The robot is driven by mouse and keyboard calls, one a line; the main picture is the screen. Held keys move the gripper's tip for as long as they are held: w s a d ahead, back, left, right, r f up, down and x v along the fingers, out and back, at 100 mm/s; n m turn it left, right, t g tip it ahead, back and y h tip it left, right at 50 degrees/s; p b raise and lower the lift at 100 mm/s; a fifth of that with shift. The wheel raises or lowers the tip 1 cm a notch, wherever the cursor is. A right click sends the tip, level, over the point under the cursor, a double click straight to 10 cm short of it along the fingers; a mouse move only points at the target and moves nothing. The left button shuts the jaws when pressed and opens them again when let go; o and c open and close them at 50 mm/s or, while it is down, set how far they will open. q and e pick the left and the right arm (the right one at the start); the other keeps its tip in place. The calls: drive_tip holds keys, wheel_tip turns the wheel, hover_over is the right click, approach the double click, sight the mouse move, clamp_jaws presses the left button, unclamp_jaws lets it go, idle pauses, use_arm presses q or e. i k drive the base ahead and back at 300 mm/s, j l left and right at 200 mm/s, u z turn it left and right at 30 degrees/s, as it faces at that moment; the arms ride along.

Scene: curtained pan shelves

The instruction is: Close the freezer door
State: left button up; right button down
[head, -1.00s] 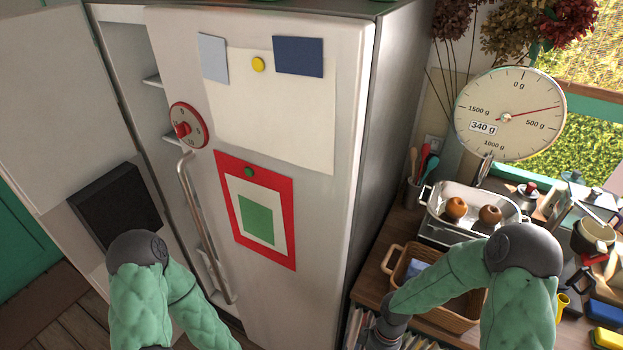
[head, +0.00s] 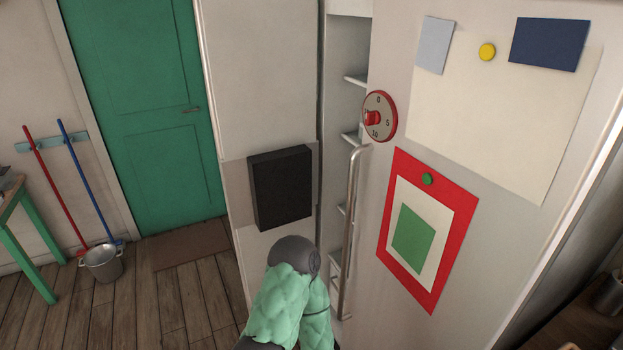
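A tall white freezer door (head: 370,240) stands at the right of the head view, with a long vertical metal handle (head: 351,205) along its left edge. It is ajar: an interior with several white shelves (head: 355,80) shows in a narrow gap on its left. The door carries a red dial (head: 379,117), a red-framed picture and pinned papers. A green padded section of my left arm is low in the middle, in front of the gap. Neither gripper is in view, and my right arm is out of the frame.
A white panel (head: 255,70) with a black box (head: 282,188) stands left of the gap. Farther left are a green door (head: 145,110), a brown mat (head: 190,245), a metal bucket (head: 102,263) with mops, and a green-legged table (head: 28,250). Wooden floor between them is clear.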

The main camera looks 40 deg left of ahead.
sight(259, 57)
drive_tip(key=j+z, duration=0.3)
drive_tip(key=j, duration=1.7)
drive_tip(key=j+z, duration=0.1)
drive_tip(key=j, duration=0.35)
drive_tip(key=k+j+z, duration=0.15)
drive_tip(key=j, duration=0.25)
drive_tip(key=j+z, duration=0.1)
drive_tip(key=j, duration=0.35)
drive_tip(key=k+j+z, duration=0.1)
drive_tip(key=j, duration=0.3)
drive_tip(key=j+z, duration=0.15)
drive_tip(key=j, duration=0.25)
drive_tip(key=k+j+z, duration=0.1)
drive_tip(key=j, duration=0.3)
drive_tip(key=k+j+z, duration=0.1)
drive_tip(key=j, duration=0.25)
drive_tip(key=j+z, duration=0.35)
drive_tip(key=j, duration=1.25)
drive_tip(key=k+j+z, duration=0.1)
